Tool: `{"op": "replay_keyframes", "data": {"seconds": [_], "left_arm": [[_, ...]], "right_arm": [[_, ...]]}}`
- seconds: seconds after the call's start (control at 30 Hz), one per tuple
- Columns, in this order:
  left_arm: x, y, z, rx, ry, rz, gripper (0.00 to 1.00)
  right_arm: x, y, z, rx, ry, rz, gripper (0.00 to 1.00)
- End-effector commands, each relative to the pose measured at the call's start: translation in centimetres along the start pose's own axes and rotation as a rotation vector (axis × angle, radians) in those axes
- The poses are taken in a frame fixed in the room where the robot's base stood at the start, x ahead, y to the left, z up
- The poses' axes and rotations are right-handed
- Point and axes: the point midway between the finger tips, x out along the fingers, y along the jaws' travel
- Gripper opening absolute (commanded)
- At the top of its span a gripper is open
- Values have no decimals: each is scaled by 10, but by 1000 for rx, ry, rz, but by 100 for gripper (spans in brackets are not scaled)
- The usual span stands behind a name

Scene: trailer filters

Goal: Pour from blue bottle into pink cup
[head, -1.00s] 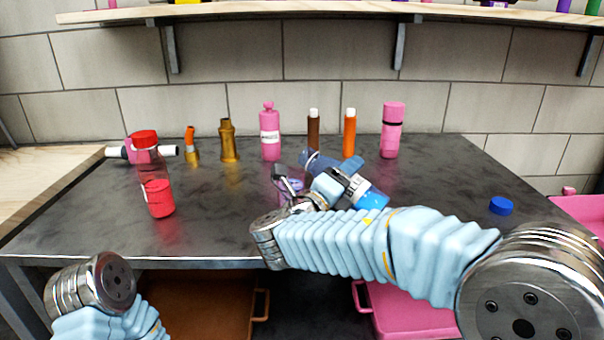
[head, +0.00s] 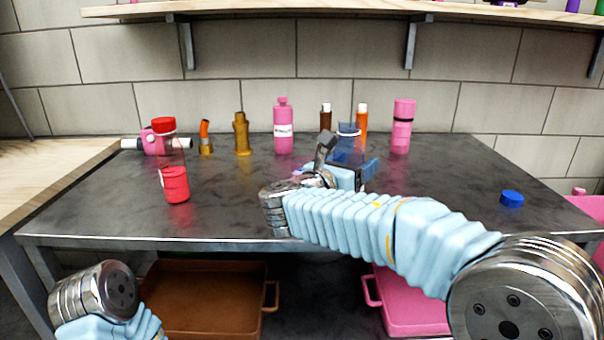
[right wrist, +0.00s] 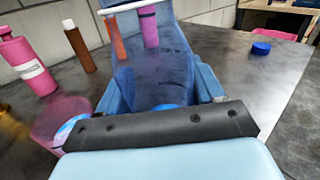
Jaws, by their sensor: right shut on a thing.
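The translucent blue bottle (head: 349,131) stands about upright in my right gripper (head: 347,168), its lower part hidden by the gripper in the head view. In the right wrist view, my right gripper's fingers flank the blue bottle (right wrist: 155,65), and blue liquid shows low in it. The translucent pink cup (right wrist: 58,122) is left of the bottle in the right wrist view, with something bright blue at its lower right. In the head view, only a small purple-pink bit of it shows behind my gripper. My left gripper is not in view; only that arm's wrist shows.
A blue cap (head: 511,198) lies on the dark table (head: 420,185) at right. A red-capped bottle (head: 173,183) stands at left. Pink, gold, brown and orange containers line the back. A brown bin (head: 205,290) and a pink bin (head: 410,310) sit below.

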Motion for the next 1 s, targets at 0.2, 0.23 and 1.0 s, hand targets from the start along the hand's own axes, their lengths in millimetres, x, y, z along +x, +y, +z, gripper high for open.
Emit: {"op": "replay_keyframes", "data": {"seconds": [0.2,0.23,1.0], "left_arm": [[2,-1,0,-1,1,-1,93],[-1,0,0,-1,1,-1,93],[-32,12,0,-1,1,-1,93]], "right_arm": [[3,-1,4,72,3,0,25],[3,-1,8,74,3,1,25],[3,-4,49,73,3,1,25]]}}
